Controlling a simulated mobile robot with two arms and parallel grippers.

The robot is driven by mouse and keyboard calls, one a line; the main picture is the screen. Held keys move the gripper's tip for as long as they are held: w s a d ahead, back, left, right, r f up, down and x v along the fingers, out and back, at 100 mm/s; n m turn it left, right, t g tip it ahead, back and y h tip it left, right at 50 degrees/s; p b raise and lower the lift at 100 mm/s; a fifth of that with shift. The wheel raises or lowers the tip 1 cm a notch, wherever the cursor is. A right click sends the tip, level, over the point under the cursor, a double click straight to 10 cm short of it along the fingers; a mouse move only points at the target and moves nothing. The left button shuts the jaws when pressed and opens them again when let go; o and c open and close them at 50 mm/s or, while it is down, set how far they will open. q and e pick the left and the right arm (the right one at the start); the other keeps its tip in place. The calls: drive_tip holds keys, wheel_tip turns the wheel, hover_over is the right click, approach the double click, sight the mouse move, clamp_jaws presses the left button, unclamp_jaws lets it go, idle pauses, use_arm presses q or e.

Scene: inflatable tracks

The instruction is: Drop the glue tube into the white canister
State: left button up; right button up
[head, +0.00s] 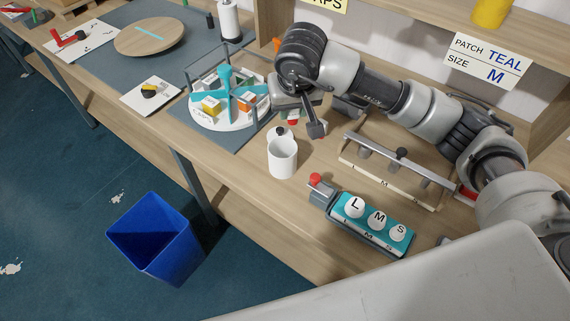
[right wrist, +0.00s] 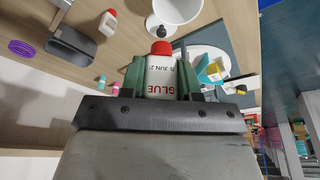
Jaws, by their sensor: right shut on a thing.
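The glue tube (right wrist: 161,78) is white with red lettering and a red cap. My right gripper (right wrist: 160,85) is shut on it, with a finger on each side and the cap pointing away from the wrist. In the head view my right gripper (head: 301,118) is above the bench, just behind the white canister (head: 283,160), and the tube is mostly hidden there. The canister stands upright with its top open; it also shows at the top of the right wrist view (right wrist: 180,9). The tube is apart from the canister. My left gripper is not in view.
A round white tray with a teal divider (head: 222,82) stands left of the gripper. A rail stand (head: 395,165) and a teal block with L, M, S knobs (head: 372,222) lie to the right. A blue bin (head: 152,235) stands on the floor.

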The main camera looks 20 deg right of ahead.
sight(289, 122)
drive_tip(key=shift+a+f, duration=0.15)
drive_tip(key=shift+f, duration=0.1)
drive_tip(key=x, duration=0.1)
drive_tip(key=b+x, duration=0.1)
drive_tip(key=x, duration=0.2)
drive_tip(key=shift+s+a+f+b, duration=0.1)
drive_tip(key=shift+s+a+b, duration=0.05)
drive_tip(key=shift+s+b, duration=0.2)
drive_tip(key=shift+s+f, duration=0.1)
drive_tip(key=shift+f, duration=0.75)
drive_tip(key=o, duration=0.9)
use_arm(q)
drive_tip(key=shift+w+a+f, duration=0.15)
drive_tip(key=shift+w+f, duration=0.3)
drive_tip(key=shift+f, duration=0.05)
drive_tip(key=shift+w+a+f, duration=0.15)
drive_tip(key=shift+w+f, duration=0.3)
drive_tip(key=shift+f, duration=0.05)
use_arm(e)
drive_tip(key=shift+o, duration=0.4)
drive_tip(key=b+v, duration=0.2)
drive_tip(key=v, duration=0.9)
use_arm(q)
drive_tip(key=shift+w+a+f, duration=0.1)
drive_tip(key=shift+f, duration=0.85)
